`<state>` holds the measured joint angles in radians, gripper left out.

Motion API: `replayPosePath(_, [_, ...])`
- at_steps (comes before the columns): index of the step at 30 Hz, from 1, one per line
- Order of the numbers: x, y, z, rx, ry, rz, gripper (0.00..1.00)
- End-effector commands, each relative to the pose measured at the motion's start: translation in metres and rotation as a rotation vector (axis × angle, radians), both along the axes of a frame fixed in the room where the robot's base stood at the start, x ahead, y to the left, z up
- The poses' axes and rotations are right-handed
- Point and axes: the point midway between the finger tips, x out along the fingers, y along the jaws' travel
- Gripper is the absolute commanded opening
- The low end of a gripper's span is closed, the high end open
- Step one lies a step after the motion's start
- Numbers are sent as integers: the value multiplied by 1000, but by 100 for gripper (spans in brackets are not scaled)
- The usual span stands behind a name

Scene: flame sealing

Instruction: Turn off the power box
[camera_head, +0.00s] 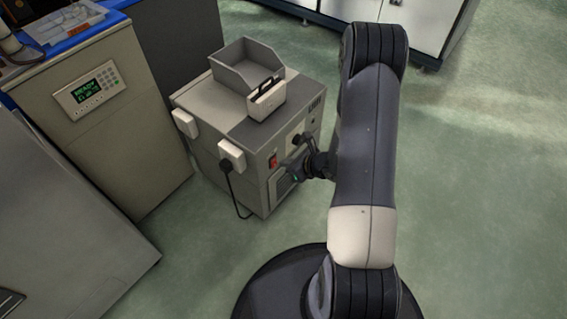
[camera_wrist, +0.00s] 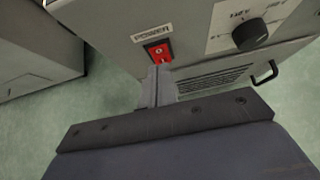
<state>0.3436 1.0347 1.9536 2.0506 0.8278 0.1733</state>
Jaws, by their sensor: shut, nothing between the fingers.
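The power box (camera_head: 248,140) is a grey cabinet on the floor, left of my arm in the head view. Its front panel carries a red rocker switch (camera_wrist: 158,52) under a "POWER" label, seen in the wrist view. The switch also shows as a small red patch in the head view (camera_head: 273,161). My gripper (camera_wrist: 159,68) is shut and empty. Its fingertips are at the lower edge of the red switch; I cannot tell whether they touch it. The lower part of the switch is partly covered by the fingertips.
A black knob (camera_wrist: 250,34) and a vent (camera_wrist: 214,80) are right of the switch. A grey open tray (camera_head: 246,68) sits on top of the box. A cabinet with a green display (camera_head: 93,88) stands left. The floor at right is clear.

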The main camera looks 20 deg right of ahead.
Motion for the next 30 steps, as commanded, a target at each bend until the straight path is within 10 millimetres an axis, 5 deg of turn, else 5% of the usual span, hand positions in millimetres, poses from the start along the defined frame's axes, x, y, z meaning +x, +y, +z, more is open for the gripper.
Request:
replayPosePath(13, [-42, -37, 71, -1, -2, -1, 0])
replayPosePath(30, [-50, -41, 80, 0, 0, 3, 0])
